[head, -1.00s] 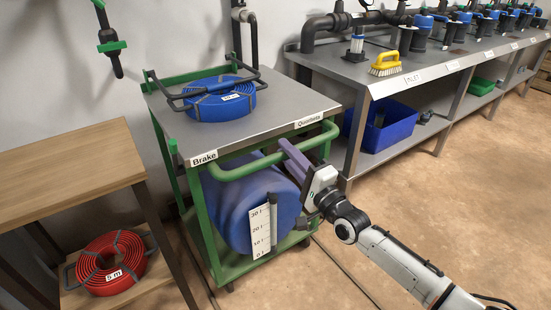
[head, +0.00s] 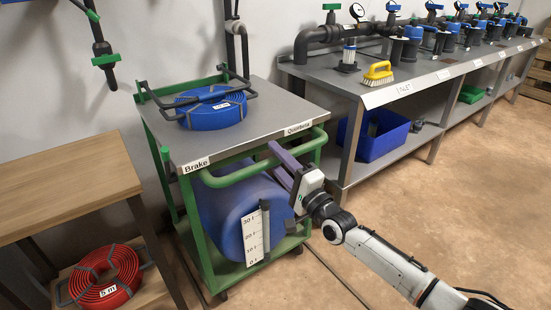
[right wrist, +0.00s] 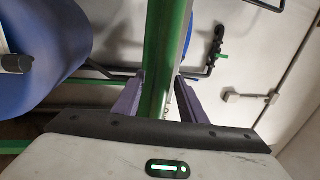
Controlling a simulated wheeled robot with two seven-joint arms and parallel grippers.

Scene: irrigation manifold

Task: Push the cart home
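The cart has a green frame, a grey top (head: 255,120) and a green push handle (head: 235,176) across its front. It stands against the wall side, between the wooden table and the steel bench. My right gripper (head: 283,163) is at the right part of the handle. In the right wrist view its two purple fingers (right wrist: 159,100) lie on both sides of a green bar (right wrist: 165,45) and appear closed on it. The cart carries a coiled blue hose (head: 213,106) on top and a blue drum (head: 232,208) below. My left gripper is out of view.
A wooden table (head: 65,180) stands close at left, with a red hose coil (head: 105,275) below. A steel bench (head: 365,95) with pipes and a blue bin (head: 385,138) stands at right. Dark lines (head: 340,280) run along the floor beside the cart. Floor at right is open.

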